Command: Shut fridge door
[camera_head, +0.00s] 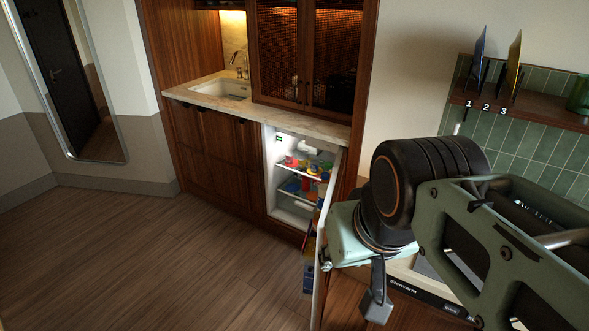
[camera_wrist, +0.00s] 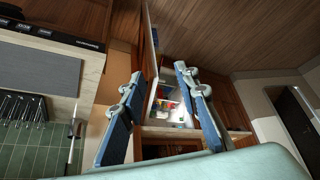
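The fridge (camera_head: 299,165) is built in under the counter and stands open, its lit shelves holding colourful items. Its door (camera_head: 321,235) is swung wide towards me and shows nearly edge-on, with items in its inner racks. My gripper (camera_head: 350,284) is beside the door's outer side, near its free edge; my arm hides part of this area. In the wrist view, which is upside down, my gripper (camera_wrist: 158,73) has its two blue-padded fingers spread apart. The door (camera_wrist: 151,45) and the lit fridge interior (camera_wrist: 170,95) show between them. I cannot tell whether a finger touches the door.
The wood floor (camera_head: 150,255) left of the open door is clear. The marble counter (camera_head: 270,115) with a sink (camera_head: 226,89) runs above the fridge. A shelf (camera_head: 535,112) with numbered boards is on the tiled wall at right, above another worktop (camera_head: 405,270).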

